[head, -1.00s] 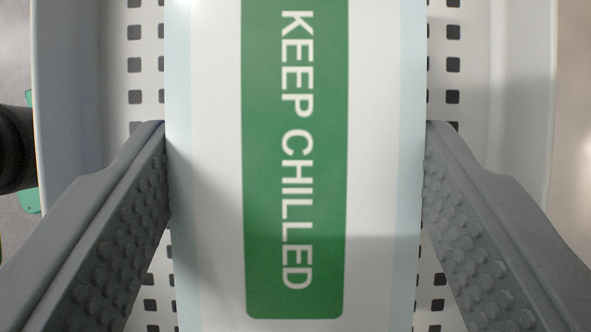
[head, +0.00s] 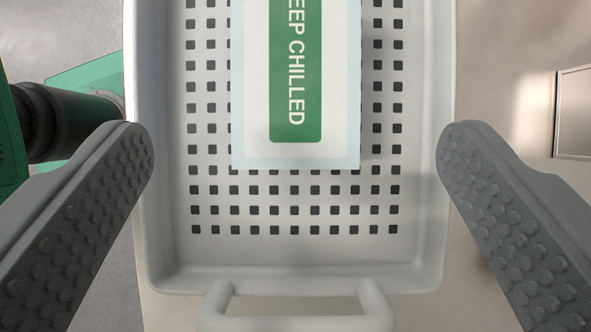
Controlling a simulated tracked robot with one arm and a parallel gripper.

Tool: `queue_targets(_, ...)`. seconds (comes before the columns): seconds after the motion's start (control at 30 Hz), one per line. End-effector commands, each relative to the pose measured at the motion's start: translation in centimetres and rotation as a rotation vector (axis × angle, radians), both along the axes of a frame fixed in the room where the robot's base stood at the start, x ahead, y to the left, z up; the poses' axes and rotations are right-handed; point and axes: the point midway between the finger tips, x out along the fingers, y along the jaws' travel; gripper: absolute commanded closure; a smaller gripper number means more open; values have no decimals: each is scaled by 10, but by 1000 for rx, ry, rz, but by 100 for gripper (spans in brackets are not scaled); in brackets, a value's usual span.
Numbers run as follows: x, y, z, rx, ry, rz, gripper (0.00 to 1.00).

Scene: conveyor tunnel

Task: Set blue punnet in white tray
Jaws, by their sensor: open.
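The blue punnet (head: 345,110) has pale blue edges and a white top with a green band reading "KEEP CHILLED", cut off at the top of the picture. It lies within the white tray (head: 300,258), over its perforated floor; the tray's near end and side walls show. My gripper (head: 297,135) is open and empty. The far end of the punnet is out of view.
A white handle (head: 300,322) sticks out from the tray's near end. A dark cylinder (head: 75,122) and green parts (head: 90,75) stand left of the tray. A grey metal panel (head: 574,115) is at the right edge.

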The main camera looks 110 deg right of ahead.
Motion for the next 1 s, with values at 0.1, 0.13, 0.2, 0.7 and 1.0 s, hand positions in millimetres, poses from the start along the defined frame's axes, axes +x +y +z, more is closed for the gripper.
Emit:
queue_targets(0.1, -2, -9, 15, 0, -1, -1, 17)
queue_targets(0.13, -2, -10, 18, 0, -2, -1, 17)
queue_targets(0.2, -3, -13, 22, 0, -1, -1, 17)
queue_targets(0.7, 3, -9, 40, -27, -9, -40, 17)
queue_targets(1.0, 44, 51, 159, -139, -155, -453, 17)
